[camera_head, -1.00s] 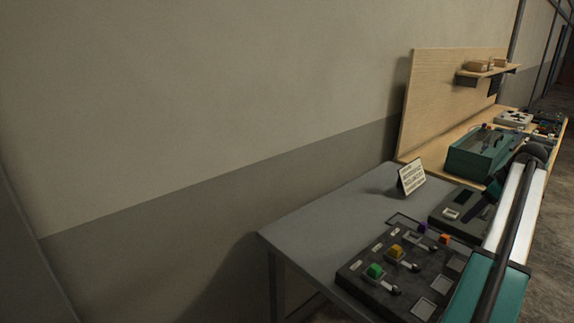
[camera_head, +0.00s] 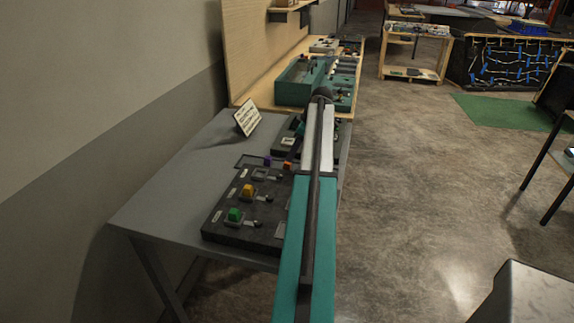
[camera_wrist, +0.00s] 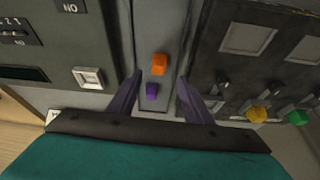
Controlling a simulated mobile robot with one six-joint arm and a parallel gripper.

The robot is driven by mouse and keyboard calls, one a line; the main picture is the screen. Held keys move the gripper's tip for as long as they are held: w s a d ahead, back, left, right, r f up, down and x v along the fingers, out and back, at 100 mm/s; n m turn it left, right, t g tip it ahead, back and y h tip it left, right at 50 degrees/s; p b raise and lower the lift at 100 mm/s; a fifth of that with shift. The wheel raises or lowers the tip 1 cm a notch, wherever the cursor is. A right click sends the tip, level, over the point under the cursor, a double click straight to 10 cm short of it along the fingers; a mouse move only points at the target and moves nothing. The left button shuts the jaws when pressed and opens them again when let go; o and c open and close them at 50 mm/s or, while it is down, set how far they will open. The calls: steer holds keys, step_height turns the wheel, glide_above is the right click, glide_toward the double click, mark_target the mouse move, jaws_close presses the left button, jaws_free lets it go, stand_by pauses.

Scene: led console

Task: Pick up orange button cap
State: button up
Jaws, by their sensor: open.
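The orange button cap (camera_wrist: 159,64) lies on a narrow grey strip between two dark panels in the wrist view. It also shows as a small orange block in the head view (camera_head: 287,165), beside my arm. A purple cap (camera_wrist: 152,91) lies close to it, nearer my gripper. My gripper (camera_wrist: 160,82) is open and empty, its two dark fingers on either side of the strip, with the purple cap between them and the orange cap just past the fingertip line. In the head view my arm hides much of the area around the gripper.
The dark console (camera_head: 225,215) carries a yellow cap (camera_head: 249,190), a green cap (camera_head: 235,214) and levers. A second dark panel with a white switch (camera_wrist: 88,77) lies opposite. A sign (camera_head: 247,117) stands on the grey table (camera_head: 160,190), whose left part is clear.

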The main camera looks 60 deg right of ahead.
mark_target(288, 166)
steer(key=shift+w+f, duration=0.15)
steer(key=shift+f, duration=0.2)
steer(key=shift+f, duration=0.1)
steer(key=shift+d+p+x, duration=0.2)
steer(key=shift+p+x, duration=1.15)
steer(key=shift+x, duration=1.15)
steer(key=c, duration=1.1)
steer(key=shift+c, duration=0.2)
